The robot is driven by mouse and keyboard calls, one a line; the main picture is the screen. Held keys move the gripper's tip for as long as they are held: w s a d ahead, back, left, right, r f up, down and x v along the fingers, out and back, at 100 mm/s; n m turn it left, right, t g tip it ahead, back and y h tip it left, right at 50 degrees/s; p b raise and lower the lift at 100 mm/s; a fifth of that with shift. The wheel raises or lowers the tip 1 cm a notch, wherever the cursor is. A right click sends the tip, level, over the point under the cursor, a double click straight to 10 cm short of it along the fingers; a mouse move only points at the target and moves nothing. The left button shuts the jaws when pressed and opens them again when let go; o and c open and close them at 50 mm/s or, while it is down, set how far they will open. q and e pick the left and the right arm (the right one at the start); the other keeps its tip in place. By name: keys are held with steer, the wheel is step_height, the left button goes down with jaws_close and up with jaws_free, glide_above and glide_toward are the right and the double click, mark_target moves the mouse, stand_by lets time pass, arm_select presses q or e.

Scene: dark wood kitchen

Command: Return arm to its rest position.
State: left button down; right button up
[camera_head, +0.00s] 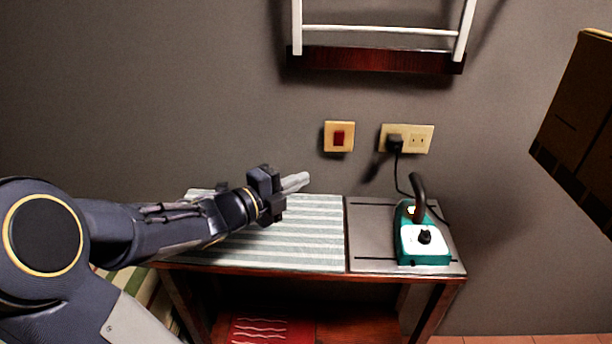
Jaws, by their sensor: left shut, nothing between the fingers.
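My left arm comes in from the left and reaches over a small wooden table with a striped cloth top (318,245). My left gripper (296,182) is shut and empty, held above the back part of the striped cloth and pointing right toward the wall. My right gripper is not in view.
A teal iron (424,238) stands on a grey pad (372,235) at the table's right, its cord running to a wall socket (418,139). A red switch (339,136) is beside the socket. A rack (380,60) hangs above. A brown box-like object (580,125) is at the right edge.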

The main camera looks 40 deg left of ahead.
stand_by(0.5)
arm_select(q)
steer(key=s+a+r+n+g+y+p, duration=0.2)
steer(key=s+r+n+g+y+p, duration=0.3)
steer(key=n, duration=0.7)
steer(key=s+d+f+n+g+h+p, duration=0.3)
steer(key=s+d+n+g+p, duration=0.3)
steer(key=s+d+n, duration=0.4)
steer(key=s+d+h, duration=0.1)
steer(key=s+d, duration=0.4)
steer(key=d, duration=0.1)
steer(key=shift+d+f+h, duration=0.15)
steer(key=shift+d+h, duration=0.1)
steer(key=shift+h, duration=0.05)
